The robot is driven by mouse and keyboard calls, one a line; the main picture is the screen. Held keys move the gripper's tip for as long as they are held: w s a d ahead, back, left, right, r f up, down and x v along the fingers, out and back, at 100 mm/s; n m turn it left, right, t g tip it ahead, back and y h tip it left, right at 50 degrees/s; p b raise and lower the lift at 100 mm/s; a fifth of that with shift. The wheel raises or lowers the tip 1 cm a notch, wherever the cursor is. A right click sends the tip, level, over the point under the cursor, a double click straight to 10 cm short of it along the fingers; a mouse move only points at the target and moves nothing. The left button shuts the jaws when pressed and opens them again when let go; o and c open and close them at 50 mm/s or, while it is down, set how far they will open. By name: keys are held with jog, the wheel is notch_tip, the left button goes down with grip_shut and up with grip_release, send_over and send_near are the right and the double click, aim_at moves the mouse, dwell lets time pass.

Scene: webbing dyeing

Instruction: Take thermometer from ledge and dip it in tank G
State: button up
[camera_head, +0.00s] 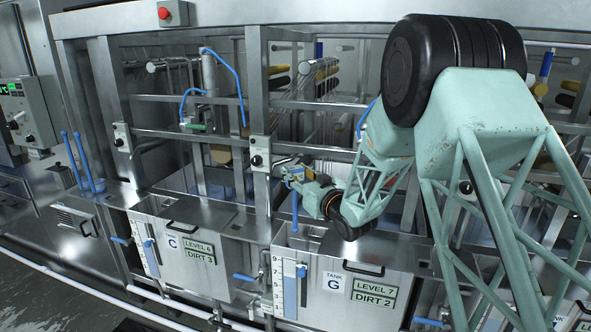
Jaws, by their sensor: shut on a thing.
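Tank G (345,300) is a grey metal tank in the front row, with its name label, a blue level gauge and signs reading LEVEL 7 and DIRT 2. My gripper (291,174) is above the back left part of tank G, shut on a thin blue rod, which looks like the thermometer (295,213). The rod hangs roughly upright below the jaws. Its lower end shows near the tank's open top at the left; I cannot tell whether it is inside the liquid. The jaws' exact contact with the rod is too small to see.
Tank C (190,262) stands left of tank G, marked LEVEL 6 and DIRT 3. Two more blue rods (77,160) stand at the far left. A metal post (258,120) with a switch box and horizontal rails stand close around my gripper. Blue valve handles (245,278) stick out in front.

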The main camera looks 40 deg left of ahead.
aim_at(297, 221)
jog(key=shift+f, duration=1.05)
jog(key=shift+f+b, duration=7.85)
jog(key=shift+f, duration=1.15)
jog(key=shift+r, duration=0.1)
